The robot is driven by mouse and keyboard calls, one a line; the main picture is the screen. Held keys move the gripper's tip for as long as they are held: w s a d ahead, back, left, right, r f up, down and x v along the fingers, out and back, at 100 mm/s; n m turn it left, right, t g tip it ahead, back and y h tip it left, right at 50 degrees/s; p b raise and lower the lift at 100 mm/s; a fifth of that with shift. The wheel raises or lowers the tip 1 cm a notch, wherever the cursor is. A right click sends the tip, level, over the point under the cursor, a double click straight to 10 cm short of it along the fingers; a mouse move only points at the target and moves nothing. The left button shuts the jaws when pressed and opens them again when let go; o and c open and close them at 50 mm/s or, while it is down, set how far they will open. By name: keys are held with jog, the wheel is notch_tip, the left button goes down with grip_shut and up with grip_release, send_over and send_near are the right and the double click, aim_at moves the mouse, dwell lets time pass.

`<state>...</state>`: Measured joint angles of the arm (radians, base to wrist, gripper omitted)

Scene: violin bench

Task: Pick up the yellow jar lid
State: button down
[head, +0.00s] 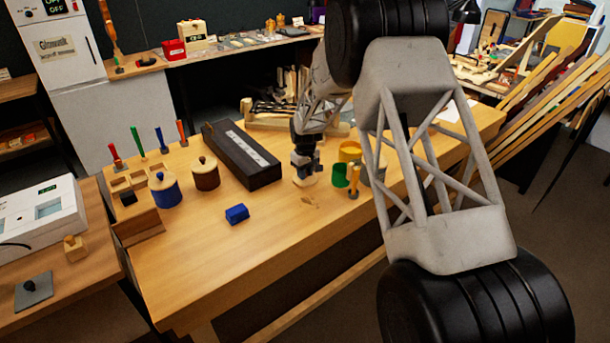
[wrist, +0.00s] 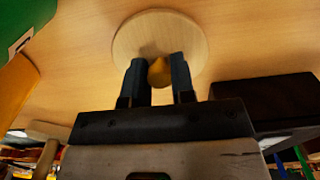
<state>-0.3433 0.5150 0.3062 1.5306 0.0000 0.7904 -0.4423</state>
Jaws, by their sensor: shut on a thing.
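The yellow jar lid shows in the wrist view as a round, pale wooden disc (wrist: 190,32) with a yellow-orange knob (wrist: 160,73). My gripper (wrist: 158,63) has one finger on each side of the knob and is shut on it. In the head view my gripper (head: 305,169) points down over the workbench, with the pale lid (head: 305,181) under it. I cannot tell whether the lid touches the bench. A yellow open jar (head: 350,150) stands just to the right, partly hidden by other jars and my arm.
A green jar (head: 340,175) stands close to the right of my gripper. A long dark case (head: 240,155) lies to the left. The bench's front (head: 210,275) is clear.

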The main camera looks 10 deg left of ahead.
jog(key=shift+r, duration=0.4)
notch_tip(320, 180, up, 2)
jog(key=shift+r, duration=0.15)
jog(key=s+d, duration=0.1)
jog(key=s, duration=0.4)
jog(key=s+d, duration=0.2)
jog(key=s, duration=0.3)
jog(key=s+d+r, duration=0.1)
jog(key=s+d, duration=0.1)
jog(key=s, duration=0.3)
jog(key=shift+d+r, duration=0.1)
jog(key=w+d+r+m, duration=0.2)
jog(key=w+d+r, duration=0.1)
jog(key=w, duration=0.6)
jog(key=w+d+r+m, duration=0.2)
jog(key=w+d+r, duration=0.2)
jog(key=w, duration=0.5)
jog(key=w+d+r+m, duration=0.2)
jog(key=w+d+r, duration=0.1)
jog(key=w, duration=0.6)
jog(key=shift+d+r, duration=0.25)
jog(key=shift+d, duration=0.3)
jog(key=shift+f, duration=0.25)
